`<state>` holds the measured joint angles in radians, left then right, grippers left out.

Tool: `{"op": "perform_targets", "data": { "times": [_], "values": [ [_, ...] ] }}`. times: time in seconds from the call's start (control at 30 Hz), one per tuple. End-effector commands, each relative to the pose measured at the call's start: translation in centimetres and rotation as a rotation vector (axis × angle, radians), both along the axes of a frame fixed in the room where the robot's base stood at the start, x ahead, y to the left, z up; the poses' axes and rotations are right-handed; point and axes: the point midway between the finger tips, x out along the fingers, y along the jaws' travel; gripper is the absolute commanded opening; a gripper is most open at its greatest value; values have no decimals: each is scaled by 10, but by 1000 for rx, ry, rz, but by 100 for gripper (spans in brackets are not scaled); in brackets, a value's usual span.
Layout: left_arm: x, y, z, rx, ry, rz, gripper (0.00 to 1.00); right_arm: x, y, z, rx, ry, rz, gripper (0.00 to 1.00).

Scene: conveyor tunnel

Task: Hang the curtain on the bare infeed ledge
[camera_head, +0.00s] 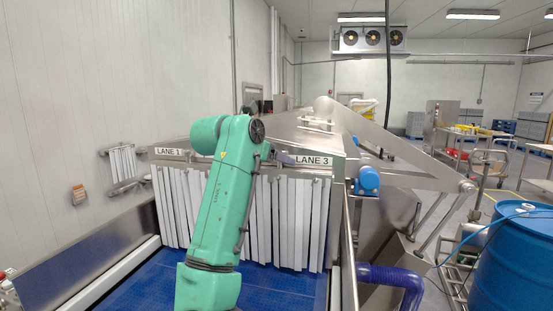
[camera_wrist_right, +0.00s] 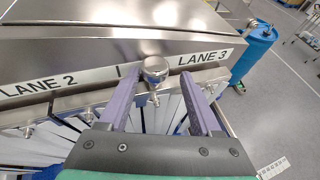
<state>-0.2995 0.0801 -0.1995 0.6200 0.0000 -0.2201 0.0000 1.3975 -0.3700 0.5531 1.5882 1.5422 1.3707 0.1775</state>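Curtains of white strips (camera_head: 290,225) hang along the infeed ledge (camera_wrist_right: 65,103) of the steel tunnel, under the LANE 1 and LANE 3 labels. My green arm hides the middle part. My right gripper (camera_wrist_right: 158,78) has its purple fingers spread at the ledge, between the LANE 2 and LANE 3 labels. Another white-strip curtain (camera_head: 122,162) hangs at the left wall. My left gripper is out of view.
A blue belt (camera_head: 145,288) runs under the strips, with a steel side guard (camera_head: 75,265) at the left. A blue motor (camera_head: 368,180) sticks out at the tunnel's right side. A blue drum (camera_head: 515,265) with a hose stands at the far right.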

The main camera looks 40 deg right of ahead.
Motion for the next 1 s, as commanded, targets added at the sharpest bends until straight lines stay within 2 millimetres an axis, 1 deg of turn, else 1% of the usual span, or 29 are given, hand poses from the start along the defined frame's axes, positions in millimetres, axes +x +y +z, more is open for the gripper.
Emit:
{"op": "perform_targets", "data": {
  "times": [0.1,0.53,0.63,0.67,0.77,0.87,0.9,1.0],
  "values": [
    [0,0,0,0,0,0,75,1,1,2,-6,-5,5,76],
    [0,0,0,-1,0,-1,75,2,1,2,-5,-5,7,76],
    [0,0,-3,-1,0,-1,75,1,6,3,-6,-5,8,76],
    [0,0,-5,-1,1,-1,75,0,9,4,-6,-6,9,76],
    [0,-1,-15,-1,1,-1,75,-6,27,9,-5,-7,9,76],
    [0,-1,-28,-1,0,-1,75,-15,51,19,-8,-8,6,76],
    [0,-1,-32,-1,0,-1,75,-19,62,25,-7,-9,6,76],
    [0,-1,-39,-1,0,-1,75,-28,89,38,-7,-9,5,76]
  ]
}}
